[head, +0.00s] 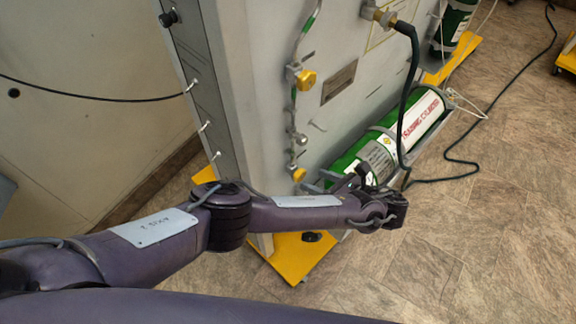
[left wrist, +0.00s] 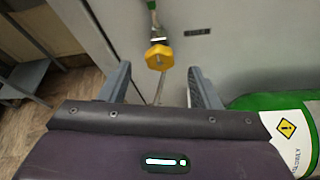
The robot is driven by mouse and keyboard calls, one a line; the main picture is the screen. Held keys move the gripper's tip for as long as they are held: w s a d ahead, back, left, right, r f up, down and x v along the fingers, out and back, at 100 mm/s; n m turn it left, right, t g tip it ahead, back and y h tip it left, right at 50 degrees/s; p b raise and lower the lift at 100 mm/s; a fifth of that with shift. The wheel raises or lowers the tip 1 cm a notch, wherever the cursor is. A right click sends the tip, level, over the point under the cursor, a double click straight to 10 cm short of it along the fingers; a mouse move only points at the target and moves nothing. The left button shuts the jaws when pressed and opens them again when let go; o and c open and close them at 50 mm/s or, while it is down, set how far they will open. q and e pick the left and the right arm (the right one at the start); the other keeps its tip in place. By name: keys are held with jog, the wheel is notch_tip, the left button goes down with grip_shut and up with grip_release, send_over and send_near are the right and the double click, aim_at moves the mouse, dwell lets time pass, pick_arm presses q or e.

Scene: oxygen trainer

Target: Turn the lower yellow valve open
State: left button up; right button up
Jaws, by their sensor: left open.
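The lower yellow valve (head: 299,172) sits low on a thin pipe on the grey panel, close to my left gripper in the head view. The upper yellow valve (head: 306,79) is higher on the same pipe line. My left gripper (head: 335,179) is open and empty in front of the panel. In the left wrist view, a yellow valve knob (left wrist: 159,57), which looks like the lower one, shows beyond and between the two fingers of the gripper (left wrist: 160,82). I see no contact with it. My right gripper is not in view.
A green cylinder (head: 424,118) with white labels lies right of the gripper and shows in the left wrist view (left wrist: 257,103). A black hose (head: 413,75) hangs over it. A yellow base (head: 296,262) juts out below the panel. Tiled floor at right is mostly clear.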

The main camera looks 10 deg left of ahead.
aim_at(303, 175)
pick_arm(q)
jog(key=shift+f+b+x, duration=0.25)
jog(key=shift+b+x, duration=0.6)
jog(key=shift+x, duration=0.4)
jog(key=x, duration=0.3)
jog(key=shift+w+a+r+b, duration=0.1)
jog(key=shift+w+r+b, duration=0.05)
jog(key=shift+b, duration=0.15)
jog(key=shift+w+a, duration=0.15)
jog(key=shift+a, duration=0.25)
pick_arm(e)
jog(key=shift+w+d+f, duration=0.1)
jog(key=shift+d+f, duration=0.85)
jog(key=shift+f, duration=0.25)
pick_arm(q)
jog(key=shift+f, duration=0.2)
